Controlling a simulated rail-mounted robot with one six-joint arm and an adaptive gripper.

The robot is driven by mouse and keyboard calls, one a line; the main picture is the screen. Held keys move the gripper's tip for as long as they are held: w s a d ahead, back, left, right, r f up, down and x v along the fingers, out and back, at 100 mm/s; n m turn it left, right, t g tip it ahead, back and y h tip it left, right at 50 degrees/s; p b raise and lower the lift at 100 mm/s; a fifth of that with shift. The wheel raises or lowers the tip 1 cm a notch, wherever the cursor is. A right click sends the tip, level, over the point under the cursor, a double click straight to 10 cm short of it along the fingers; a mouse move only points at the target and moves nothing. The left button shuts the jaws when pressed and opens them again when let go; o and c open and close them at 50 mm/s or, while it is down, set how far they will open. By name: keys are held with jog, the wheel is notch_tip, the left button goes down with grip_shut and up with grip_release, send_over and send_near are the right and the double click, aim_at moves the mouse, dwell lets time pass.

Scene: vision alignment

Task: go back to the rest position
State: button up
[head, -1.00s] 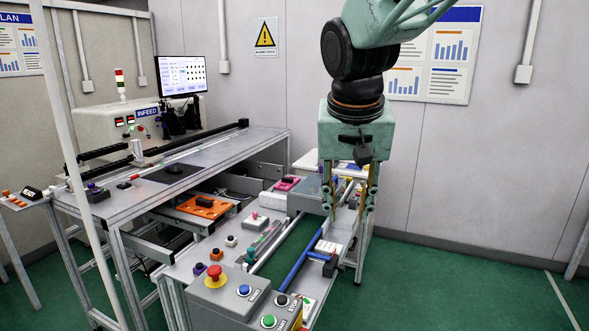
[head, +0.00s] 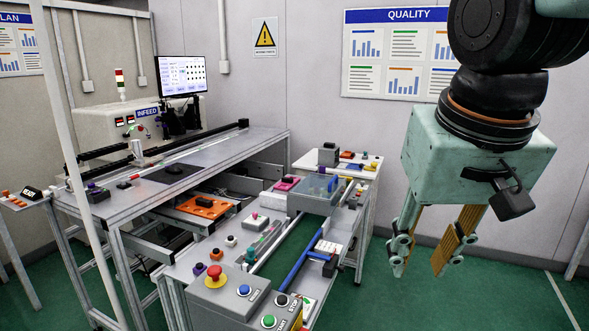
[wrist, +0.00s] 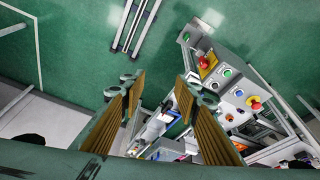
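My gripper (head: 420,272) hangs at the right of the head view, pointing down, over the green floor and to the right of the workstation. Its two brown-padded fingers stand apart with nothing between them. In the wrist view my gripper (wrist: 158,95) also shows its fingers spread, with green floor visible between them. No object is held.
The long grey table (head: 215,150) and lower bench with the button box (head: 235,297) stand to the left. The floor (head: 470,305) below my gripper is clear. A wall is behind.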

jog(key=s+d+f, duration=0.2)
jog(key=s+f, duration=0.1)
jog(key=s, duration=1)
jog(key=shift+s+n, duration=0.4)
